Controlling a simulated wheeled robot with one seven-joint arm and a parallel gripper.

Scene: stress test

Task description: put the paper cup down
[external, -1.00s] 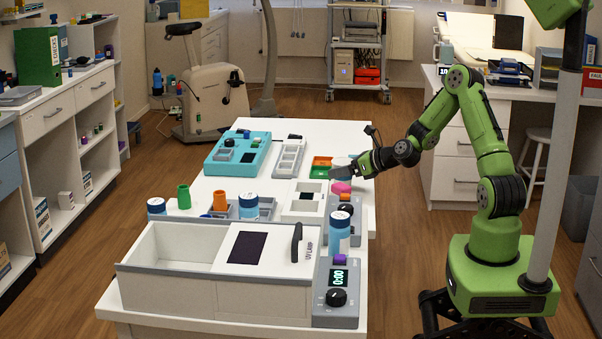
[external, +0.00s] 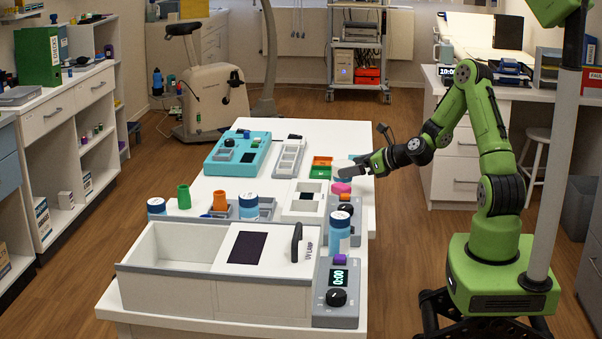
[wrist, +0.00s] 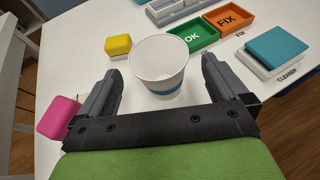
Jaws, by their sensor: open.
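The white paper cup (wrist: 160,58) with a blue band stands upright on the white table (wrist: 70,45) in the wrist view. It also shows as a small white shape in the external view (external: 342,163), partly hidden by my gripper (external: 350,171). In the wrist view my gripper (wrist: 160,72) is open. One fingertip lies on each side of the cup's lower part, with visible gaps, and neither finger appears to touch it.
Beyond the cup are a green OK tray (wrist: 193,37) and an orange FIX tray (wrist: 229,17). A teal-topped CLEANER block (wrist: 276,50) lies right. A yellow block (wrist: 118,46) and a pink block (wrist: 57,118) lie left. The table edge is close on the left.

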